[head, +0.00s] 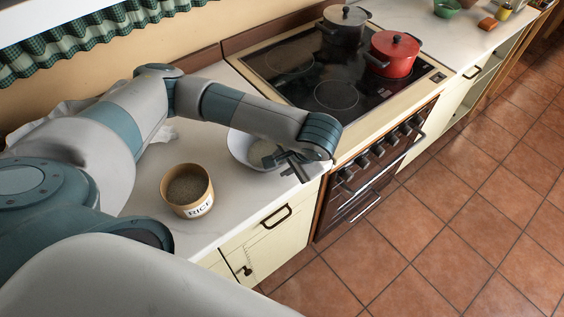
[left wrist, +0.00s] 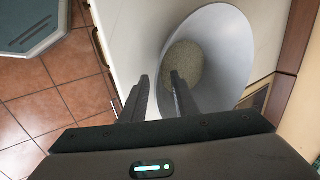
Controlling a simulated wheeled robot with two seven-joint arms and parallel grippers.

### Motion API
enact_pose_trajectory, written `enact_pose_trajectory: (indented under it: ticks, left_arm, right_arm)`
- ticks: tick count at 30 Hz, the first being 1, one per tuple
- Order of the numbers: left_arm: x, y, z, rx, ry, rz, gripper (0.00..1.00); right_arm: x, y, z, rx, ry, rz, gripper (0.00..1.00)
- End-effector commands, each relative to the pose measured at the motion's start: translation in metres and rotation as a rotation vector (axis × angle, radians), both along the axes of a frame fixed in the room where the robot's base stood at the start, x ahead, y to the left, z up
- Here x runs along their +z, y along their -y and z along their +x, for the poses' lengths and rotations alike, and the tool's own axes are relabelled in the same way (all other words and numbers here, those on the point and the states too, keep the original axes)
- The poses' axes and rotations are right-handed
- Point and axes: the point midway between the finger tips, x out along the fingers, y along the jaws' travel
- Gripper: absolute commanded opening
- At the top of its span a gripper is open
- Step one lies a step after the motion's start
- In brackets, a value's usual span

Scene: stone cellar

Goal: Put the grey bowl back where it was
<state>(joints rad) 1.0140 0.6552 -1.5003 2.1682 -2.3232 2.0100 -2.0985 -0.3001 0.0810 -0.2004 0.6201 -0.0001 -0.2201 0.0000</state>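The grey bowl (head: 237,148) stands on the white counter beside the stove, partly hidden behind my left forearm. Pale grain lies in its bottom. In the left wrist view the bowl (left wrist: 232,40) is seen from above. My left gripper (head: 292,168) is at the bowl's near right side. In the left wrist view its two fingers (left wrist: 159,76) stand apart, one outside the bowl and one overlapping its inside, with the near rim showing between them. I cannot tell whether either finger touches the rim. My right gripper is not in view.
A tan canister labelled RICE (head: 187,190) stands open on the counter (head: 225,208), left of the bowl. A crumpled white cloth (head: 165,133) lies behind my arm.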

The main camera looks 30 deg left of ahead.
Motion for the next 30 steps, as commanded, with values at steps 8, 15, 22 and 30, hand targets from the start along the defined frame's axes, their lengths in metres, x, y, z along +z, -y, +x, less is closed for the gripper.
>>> enact_pose_trajectory:
  ticks: [8,15,22,30]
  left_arm:
    - [0.002,0.000,0.000,0.000,-0.001,0.000,0.27]
    - [0.011,0.005,0.000,-0.004,0.002,-0.002,0.27]
    - [0.030,0.014,-0.004,-0.003,0.004,-0.002,0.27]
    - [0.057,0.027,-0.010,-0.005,0.004,-0.002,0.27]
  right_arm:
    - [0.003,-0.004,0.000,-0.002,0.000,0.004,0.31]
    - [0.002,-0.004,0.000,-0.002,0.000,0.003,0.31]
    - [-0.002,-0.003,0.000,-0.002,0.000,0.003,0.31]
    - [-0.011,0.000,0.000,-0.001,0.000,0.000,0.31]
